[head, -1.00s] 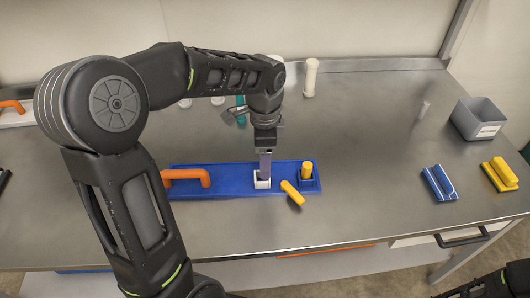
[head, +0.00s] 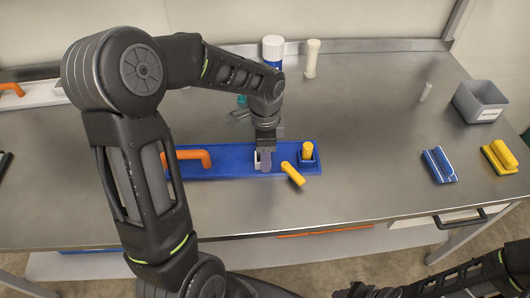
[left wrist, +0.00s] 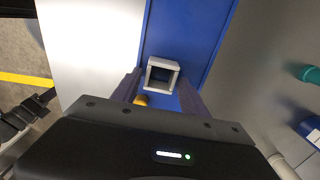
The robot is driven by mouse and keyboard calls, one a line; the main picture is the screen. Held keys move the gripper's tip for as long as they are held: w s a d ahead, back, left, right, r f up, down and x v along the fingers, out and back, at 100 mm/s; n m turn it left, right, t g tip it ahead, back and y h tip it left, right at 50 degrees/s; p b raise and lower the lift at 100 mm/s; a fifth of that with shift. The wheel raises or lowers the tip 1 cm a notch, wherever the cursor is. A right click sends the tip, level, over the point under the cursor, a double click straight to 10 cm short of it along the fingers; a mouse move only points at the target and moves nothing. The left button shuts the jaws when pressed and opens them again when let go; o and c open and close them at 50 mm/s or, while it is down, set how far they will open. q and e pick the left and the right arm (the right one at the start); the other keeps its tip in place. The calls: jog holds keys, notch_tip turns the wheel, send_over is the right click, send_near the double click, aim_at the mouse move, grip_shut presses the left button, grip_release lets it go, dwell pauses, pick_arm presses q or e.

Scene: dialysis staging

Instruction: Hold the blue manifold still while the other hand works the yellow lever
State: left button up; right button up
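The blue manifold (head: 222,170) is a long blue plate on the bench, with an orange handle (head: 195,158) at its left. A white square socket (head: 258,160) stands right of the handle; its hollow top shows in the left wrist view (left wrist: 162,75). The yellow lever (head: 292,173) lies slanted over the plate's front edge, next to an upright yellow knob (head: 307,150). My left gripper (head: 265,163) points down at the socket. Its fingers are apart on either side of the socket in the wrist view; contact cannot be told. My right arm is at the lower right; its gripper is unclear.
A blue holder (head: 439,166), a yellow holder (head: 499,157) and a grey bin (head: 480,101) stand at the right. A white-and-blue bottle (head: 273,50) and a cream cylinder (head: 312,58) stand at the back.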

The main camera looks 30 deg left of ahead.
pick_arm(q)
grip_shut()
dwell(0.3)
jog(key=shift+o, duration=1.8)
grip_release()
jog(key=shift+r, duration=0.1)
notch_tip(320, 180, up, 12)
jog(key=shift+c, duration=0.6)
